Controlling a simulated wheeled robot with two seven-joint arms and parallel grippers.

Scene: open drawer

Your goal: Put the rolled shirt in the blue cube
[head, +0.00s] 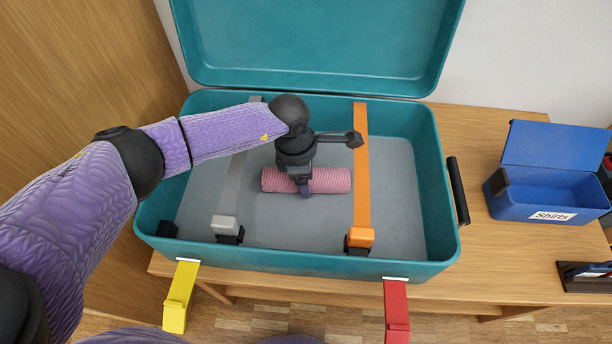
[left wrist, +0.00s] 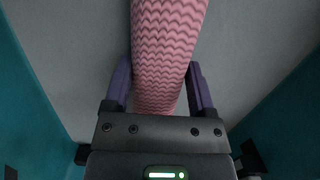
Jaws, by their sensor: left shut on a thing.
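The rolled shirt (head: 333,180) is a pink roll with a wavy pattern, lying crosswise inside the open teal suitcase (head: 300,262). My left gripper (head: 304,188) is above it, pointing down, shut around its middle. In the left wrist view the shirt (left wrist: 168,40) runs between the two purple fingers. The shirt appears to be at the suitcase floor; I cannot tell if it is lifted. The blue cube (head: 520,212) is an open blue box labelled "Shirts", on the table to the right of the suitcase, with its lid raised. My right gripper is not in view.
The suitcase's lid (head: 320,45) stands open at the back. A grey strap (head: 235,175) and an orange strap (head: 361,150) cross the floor. Yellow (head: 180,298) and red (head: 396,312) latches hang in front. A black handle (head: 457,190) sits on the right side, towards the blue cube.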

